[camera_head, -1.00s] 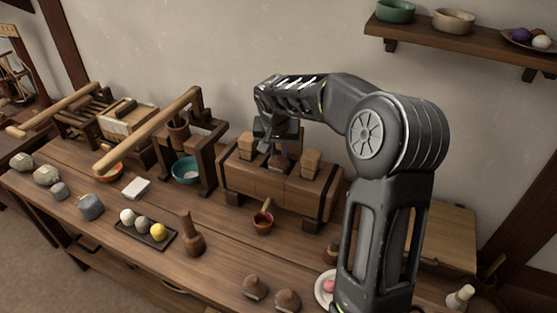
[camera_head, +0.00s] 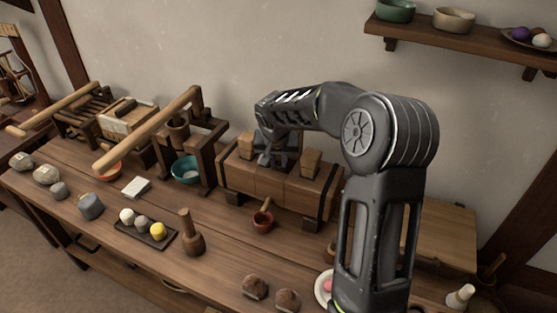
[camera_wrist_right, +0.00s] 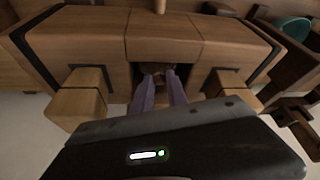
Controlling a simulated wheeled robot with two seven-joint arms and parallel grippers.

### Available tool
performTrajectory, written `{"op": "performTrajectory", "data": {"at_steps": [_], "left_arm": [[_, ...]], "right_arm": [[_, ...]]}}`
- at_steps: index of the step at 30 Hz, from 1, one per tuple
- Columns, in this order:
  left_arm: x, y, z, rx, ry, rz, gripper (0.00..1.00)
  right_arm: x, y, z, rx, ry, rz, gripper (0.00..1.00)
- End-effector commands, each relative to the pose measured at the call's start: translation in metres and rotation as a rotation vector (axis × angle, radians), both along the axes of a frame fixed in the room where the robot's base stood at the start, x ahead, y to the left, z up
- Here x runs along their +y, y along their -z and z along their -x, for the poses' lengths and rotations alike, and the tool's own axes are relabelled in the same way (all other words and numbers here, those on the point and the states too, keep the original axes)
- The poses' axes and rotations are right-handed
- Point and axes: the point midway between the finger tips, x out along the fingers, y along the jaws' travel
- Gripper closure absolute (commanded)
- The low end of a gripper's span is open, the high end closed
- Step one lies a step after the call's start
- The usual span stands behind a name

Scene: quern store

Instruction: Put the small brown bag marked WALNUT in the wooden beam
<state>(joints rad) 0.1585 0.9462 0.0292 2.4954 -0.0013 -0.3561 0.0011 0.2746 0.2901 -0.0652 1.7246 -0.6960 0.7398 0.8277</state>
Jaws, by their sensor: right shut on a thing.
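The wooden beam (camera_head: 268,185) lies across the back of the bench, with dark straps near its ends. My right gripper (camera_head: 272,160) reaches down from above into the gap in the beam's middle, between two upright wooden blocks. In the right wrist view its two purplish fingers (camera_wrist_right: 160,84) go into a dark opening in the beam (camera_wrist_right: 163,40). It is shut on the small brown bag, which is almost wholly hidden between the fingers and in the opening. The WALNUT mark cannot be read. My left gripper is out of view.
The wooden blocks (camera_head: 246,146) and (camera_head: 311,162) flank the gripper closely. A lever press with a teal bowl (camera_head: 186,170) is to the left. Two brown bags (camera_head: 255,287) lie near the front edge.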

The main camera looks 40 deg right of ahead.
Motion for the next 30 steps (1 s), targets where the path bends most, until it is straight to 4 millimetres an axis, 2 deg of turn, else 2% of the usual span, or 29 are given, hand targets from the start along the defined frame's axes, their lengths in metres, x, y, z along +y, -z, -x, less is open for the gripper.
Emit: {"op": "performTrajectory", "data": {"at_steps": [12, 13, 20, 30], "left_arm": [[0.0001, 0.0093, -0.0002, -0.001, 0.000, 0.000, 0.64], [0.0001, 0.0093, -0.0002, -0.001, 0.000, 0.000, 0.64], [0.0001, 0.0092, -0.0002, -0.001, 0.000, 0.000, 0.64], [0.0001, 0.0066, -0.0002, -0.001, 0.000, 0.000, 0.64]], "right_arm": [[-0.0002, 0.0071, -0.0002, -0.001, 0.000, 0.001, 1.00], [-0.0002, 0.0074, 0.0000, 0.000, 0.000, 0.000, 0.80], [-0.0002, 0.0074, 0.0000, 0.000, 0.000, 0.000, 0.61], [-0.0002, 0.0050, 0.0000, 0.000, 0.000, 0.000, 0.60]]}}
